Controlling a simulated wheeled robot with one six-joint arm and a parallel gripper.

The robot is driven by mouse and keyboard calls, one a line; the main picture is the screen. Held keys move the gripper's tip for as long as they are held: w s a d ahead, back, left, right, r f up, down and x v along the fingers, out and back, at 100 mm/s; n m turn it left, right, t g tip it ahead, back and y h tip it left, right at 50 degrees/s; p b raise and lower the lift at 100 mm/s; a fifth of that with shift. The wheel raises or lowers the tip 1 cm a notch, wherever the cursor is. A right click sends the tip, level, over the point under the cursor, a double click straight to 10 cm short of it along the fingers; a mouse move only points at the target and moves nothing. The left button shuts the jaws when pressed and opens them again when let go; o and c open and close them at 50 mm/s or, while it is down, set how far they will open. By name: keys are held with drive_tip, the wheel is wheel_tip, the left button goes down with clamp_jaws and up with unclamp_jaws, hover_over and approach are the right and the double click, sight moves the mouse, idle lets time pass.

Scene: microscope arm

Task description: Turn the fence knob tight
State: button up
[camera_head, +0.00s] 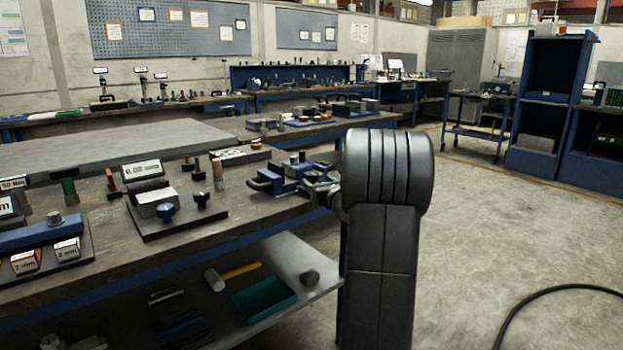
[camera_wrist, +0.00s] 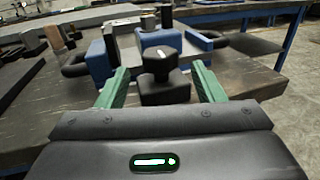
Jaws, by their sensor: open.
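In the wrist view a black knob (camera_wrist: 161,62) with a faceted head and a white mark on top stands on a wider dark base. It appears to be the fence knob. A blue fixture (camera_wrist: 160,40) stands behind it on the bench. My gripper (camera_wrist: 160,70) is open, with one green finger on each side of the knob. Gaps show between the fingers and the knob, and I see no contact. In the head view the blue fixture (camera_head: 290,174) sits at the bench's right end. My arm hides much of my gripper there, and the knob cannot be made out.
A lower shelf holds a green tray (camera_head: 264,299) and a mallet (camera_head: 216,279). Open floor (camera_head: 500,230) lies to the right.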

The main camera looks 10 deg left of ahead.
sight(315, 179)
drive_tip(key=x, duration=0.6)
drive_tip(key=c, duration=1)
